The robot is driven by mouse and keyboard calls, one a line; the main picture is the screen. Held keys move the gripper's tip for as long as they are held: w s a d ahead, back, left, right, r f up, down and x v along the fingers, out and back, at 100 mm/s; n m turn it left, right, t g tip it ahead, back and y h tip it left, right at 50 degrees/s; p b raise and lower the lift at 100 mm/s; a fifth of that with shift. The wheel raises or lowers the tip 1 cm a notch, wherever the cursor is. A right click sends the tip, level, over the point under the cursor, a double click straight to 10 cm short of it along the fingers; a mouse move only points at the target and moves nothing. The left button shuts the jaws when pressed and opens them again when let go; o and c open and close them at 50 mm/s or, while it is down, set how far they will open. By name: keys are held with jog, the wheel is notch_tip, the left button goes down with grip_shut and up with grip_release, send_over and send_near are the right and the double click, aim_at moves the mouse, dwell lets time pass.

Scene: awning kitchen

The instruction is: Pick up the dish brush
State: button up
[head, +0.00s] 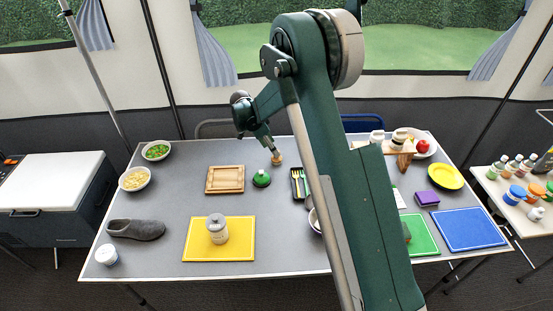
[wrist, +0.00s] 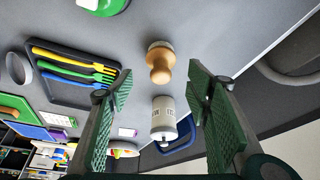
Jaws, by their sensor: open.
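The dish brush appears to be the small round wooden-handled piece (head: 277,160) on the grey table, just below my gripper (head: 271,146) in the head view. In the wrist view its rounded wooden knob (wrist: 159,66) and paler base stand upright. My gripper (wrist: 160,95) is open, with one green ridged finger on each side of the picture. The brush shows in line with the gap between the fingers, beyond the tips. Nothing is held, and the fingers do not appear to touch the brush.
A green domed object (head: 261,179) and a black cutlery tray (head: 299,184) stand near the brush. A wooden board (head: 225,180) lies to the left. In the wrist view a white canister (wrist: 164,117) shows between the fingers. The table right around the brush is clear.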

jog(key=shift+x, duration=1.1)
jog(key=shift+f, duration=0.1)
jog(key=shift+b+x, duration=0.75)
jog(key=shift+x, duration=1.75)
jog(key=shift+c, duration=0.6)
jog(key=c, duration=0.8)
